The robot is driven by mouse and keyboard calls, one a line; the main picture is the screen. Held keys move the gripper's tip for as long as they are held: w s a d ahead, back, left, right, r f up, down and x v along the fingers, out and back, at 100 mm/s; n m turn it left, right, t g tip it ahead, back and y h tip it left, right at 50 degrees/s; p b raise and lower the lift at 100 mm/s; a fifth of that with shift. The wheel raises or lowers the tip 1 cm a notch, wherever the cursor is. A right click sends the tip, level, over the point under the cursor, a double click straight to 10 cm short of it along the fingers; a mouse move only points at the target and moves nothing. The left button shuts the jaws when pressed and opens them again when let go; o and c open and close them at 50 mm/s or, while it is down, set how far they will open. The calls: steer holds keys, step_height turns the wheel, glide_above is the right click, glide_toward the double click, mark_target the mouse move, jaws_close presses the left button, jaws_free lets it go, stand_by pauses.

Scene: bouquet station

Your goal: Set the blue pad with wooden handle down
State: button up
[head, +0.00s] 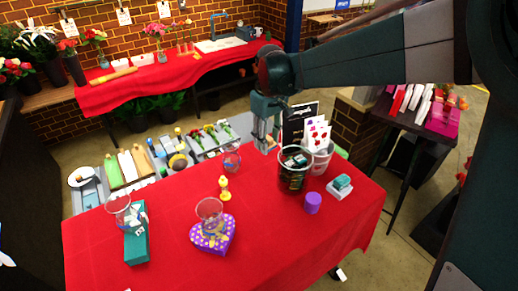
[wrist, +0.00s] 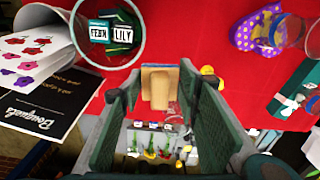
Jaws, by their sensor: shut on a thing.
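My gripper (head: 265,143) is above the far edge of the red-covered table, pointing down. In the wrist view its two dark green fingers (wrist: 163,98) stand on either side of a tan wooden piece (wrist: 160,85), which looks like the wooden handle. The gripper is shut on it. Whether the held thing touches the table is not clear.
The red table (head: 160,225) has free room left of centre. Near the gripper stand a clear glass (head: 232,160), a dark bin (head: 292,172) and a yellow figure (head: 224,188). A purple heart box (head: 212,240) lies nearer. A purple cylinder (head: 312,203) is right.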

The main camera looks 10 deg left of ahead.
steer(key=w+a+f, duration=0.1)
steer(key=w+a, duration=0.3)
steer(key=w, duration=0.4)
steer(key=w+a+f, duration=0.1)
steer(key=w+a, duration=0.3)
steer(key=w, duration=0.5)
steer(key=m, duration=0.1)
glide_above(256, 156)
step_height(256, 156, down, 12)
steer(key=shift+s+r+p, duration=0.15)
steer(key=shift+r+p, duration=0.05)
steer(key=shift+p, duration=0.2)
steer(key=shift+d+f, duration=0.1)
steer(key=shift+f, duration=3)
steer(key=shift+f+p, duration=0.4)
steer(key=shift+f, duration=1.5)
steer(key=shift+f, duration=0.2)
